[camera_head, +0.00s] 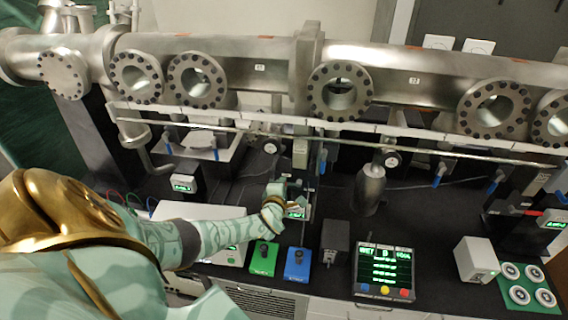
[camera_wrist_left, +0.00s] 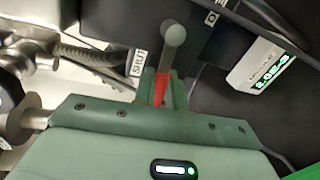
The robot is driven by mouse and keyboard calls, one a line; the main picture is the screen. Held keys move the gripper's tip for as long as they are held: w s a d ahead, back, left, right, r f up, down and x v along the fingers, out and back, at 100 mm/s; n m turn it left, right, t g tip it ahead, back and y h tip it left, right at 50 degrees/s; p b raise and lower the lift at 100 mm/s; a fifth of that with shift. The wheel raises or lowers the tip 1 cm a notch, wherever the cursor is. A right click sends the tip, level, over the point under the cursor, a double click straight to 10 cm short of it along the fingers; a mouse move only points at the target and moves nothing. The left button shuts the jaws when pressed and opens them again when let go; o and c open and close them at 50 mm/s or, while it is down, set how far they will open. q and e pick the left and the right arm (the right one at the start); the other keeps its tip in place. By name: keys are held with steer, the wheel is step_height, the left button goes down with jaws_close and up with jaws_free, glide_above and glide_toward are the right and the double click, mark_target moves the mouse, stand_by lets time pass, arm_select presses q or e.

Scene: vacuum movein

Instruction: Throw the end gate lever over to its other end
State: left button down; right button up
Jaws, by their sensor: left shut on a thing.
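My left gripper (camera_head: 294,200) is in the middle of the head view, in front of the pipe line and above the dark bench. In the left wrist view my left gripper (camera_wrist_left: 163,92) is shut on the end gate lever (camera_wrist_left: 173,38). The lever is a grey rod with a round knob, and a strip of red shows between the fingers. A SHUT label (camera_wrist_left: 139,63) is just left of the lever. Another label starting with O (camera_wrist_left: 211,18) is at the upper right. In the head view the hand hides most of the lever. My right gripper is not in view.
A steel beam pipe (camera_head: 260,70) with flanged ports runs across the back. On the bench are a green box (camera_head: 263,260), a blue box (camera_head: 298,264), a dark box (camera_head: 335,242) and a display panel (camera_head: 384,270). A green readout (camera_wrist_left: 270,72) is right of the lever.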

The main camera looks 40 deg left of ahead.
arm_select(q)
steer(key=shift+r+m+y+p, duration=0.3)
steer(key=shift+r+m+p, duration=0.25)
steer(key=shift+m+p, duration=0.35)
steer(key=shift+w+a, duration=0.1)
steer(key=shift+a, duration=0.05)
steer(key=shift+r, duration=0.1)
steer(key=shift+w+r, duration=0.1)
steer(key=shift+r, duration=0.05)
steer(key=c, duration=1.5)
jaws_free()
steer(key=shift+s+p, duration=0.2)
steer(key=shift+p, duration=0.1)
